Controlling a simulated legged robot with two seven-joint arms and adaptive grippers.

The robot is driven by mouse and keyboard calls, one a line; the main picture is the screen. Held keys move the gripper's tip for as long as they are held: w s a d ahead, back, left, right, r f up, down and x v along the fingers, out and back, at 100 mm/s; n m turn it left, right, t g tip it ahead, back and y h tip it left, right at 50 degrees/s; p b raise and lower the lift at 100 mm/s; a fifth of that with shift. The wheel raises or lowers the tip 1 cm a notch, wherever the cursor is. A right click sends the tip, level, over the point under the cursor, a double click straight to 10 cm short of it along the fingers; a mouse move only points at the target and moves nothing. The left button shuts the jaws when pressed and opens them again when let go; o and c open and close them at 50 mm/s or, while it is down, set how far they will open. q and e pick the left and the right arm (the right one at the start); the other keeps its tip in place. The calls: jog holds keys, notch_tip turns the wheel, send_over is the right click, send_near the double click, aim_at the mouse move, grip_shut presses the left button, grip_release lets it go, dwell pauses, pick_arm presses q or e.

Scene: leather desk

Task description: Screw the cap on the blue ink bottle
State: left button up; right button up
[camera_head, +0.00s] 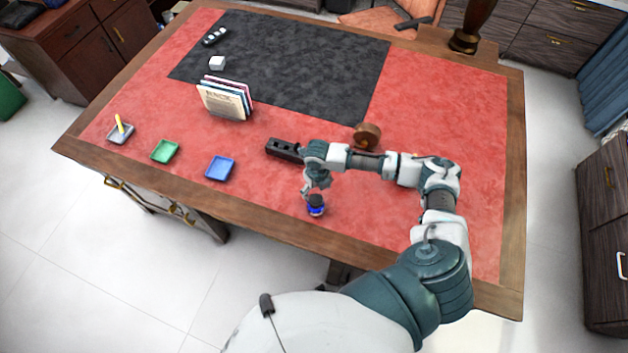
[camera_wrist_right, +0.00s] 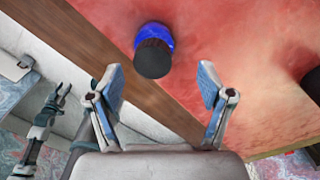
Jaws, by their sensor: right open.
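The blue ink bottle (camera_head: 315,211) stands upright near the front edge of the desk. A dark round cap (camera_head: 316,199) sits on top of it. In the right wrist view the cap (camera_wrist_right: 153,60) shows from above and hides much of the blue bottle (camera_wrist_right: 155,32); I cannot tell whether it is screwed tight. My right gripper (camera_head: 314,186) is just above the bottle, pointing down. In the wrist view its two fingers (camera_wrist_right: 160,92) are wide apart and empty, with the cap ahead of them. My left gripper (camera_wrist_right: 56,100) is small at the left of that view, away from the bottle.
A dark pen holder block (camera_head: 284,149) and a round brown wooden object (camera_head: 367,136) lie behind my right arm. Blue (camera_head: 220,168), green (camera_head: 165,151) and grey (camera_head: 120,132) trays are to the left. Upright books (camera_head: 225,100) stand farther back. The red surface around the bottle is clear.

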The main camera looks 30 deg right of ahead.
aim_at(316, 197)
jog(key=f, duration=0.3)
jog(key=shift+s, duration=0.2)
jog(key=shift+w+a+f, duration=0.1)
jog(key=shift+a+f, duration=0.5)
jog(key=shift+a, duration=0.3)
jog(key=shift+d, duration=0.45)
jog(key=c, duration=0.8)
jog(key=shift+d+f, duration=0.15)
jog(key=shift+d, duration=0.15)
jog(key=c, duration=0.4)
jog(key=shift+c, duration=0.2)
jog(key=shift+a, duration=0.4)
jog(key=shift+a+m+p, duration=0.1)
jog(key=shift+m+p, duration=0.4)
jog(key=shift+p, duration=0.1)
jog(key=shift+d+m+p, duration=0.2)
jog(key=shift+m+p, duration=0.45)
jog(key=shift+m, duration=0.15)
pick_arm(q)
jog(key=shift+s+d+r+p, duration=0.1)
jog(key=shift+s+r+p, duration=0.15)
jog(key=shift+r, duration=0.55)
jog(key=shift+s+d+r+p, duration=0.15)
jog(key=shift+s+r, duration=0.15)
jog(key=shift+r, duration=0.5)
pick_arm(e)
jog(key=shift+d+m, duration=0.2)
jog(key=shift+m, duration=0.5)
